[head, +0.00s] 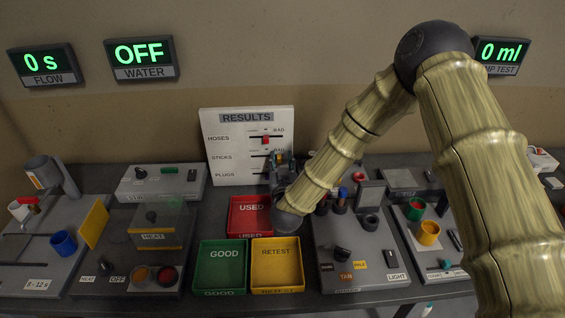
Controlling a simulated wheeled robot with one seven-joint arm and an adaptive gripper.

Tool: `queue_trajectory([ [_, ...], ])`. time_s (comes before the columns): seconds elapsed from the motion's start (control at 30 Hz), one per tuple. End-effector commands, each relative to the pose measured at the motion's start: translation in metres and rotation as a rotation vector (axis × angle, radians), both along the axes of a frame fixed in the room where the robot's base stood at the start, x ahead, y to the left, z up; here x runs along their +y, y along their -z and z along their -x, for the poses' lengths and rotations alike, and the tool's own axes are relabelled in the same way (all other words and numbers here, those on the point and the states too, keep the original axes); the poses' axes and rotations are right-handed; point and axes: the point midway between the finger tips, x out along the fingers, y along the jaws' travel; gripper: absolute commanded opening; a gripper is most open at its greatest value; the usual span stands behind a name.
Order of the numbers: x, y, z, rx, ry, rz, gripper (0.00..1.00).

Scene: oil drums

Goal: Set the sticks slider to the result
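The white RESULTS board (222,150) stands upright at the back of the bench, with rows labelled HOSES, STICKS and PLUGS and the word BAD at the right. The red HOSES slider knob (265,140) sits near the middle of its track. The STICKS row (222,156) is below it; its knob is too small and too close to my gripper to make out clearly. My gripper (282,164) is at the lower right of the board, by the right ends of the STICKS and PLUGS rows. Its fingers are small and dark, and contact with a knob cannot be told.
Below the board are a red USED tray (250,226), a green GOOD tray (220,282) and a yellow RETEST tray (277,282). A HEAT station (130,270) is at left.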

Motion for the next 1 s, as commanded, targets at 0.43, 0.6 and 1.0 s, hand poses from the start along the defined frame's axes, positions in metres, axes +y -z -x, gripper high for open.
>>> queue_trajectory([
  [0.43,-0.001,0.001,0.029,0.003,-0.002,0.001,0.38],
  [0.6,-0.004,0.001,0.061,0.002,-0.003,0.001,0.38],
  [1.0,-0.009,0.0,0.114,0.0,0.0,0.001,0.38],
])
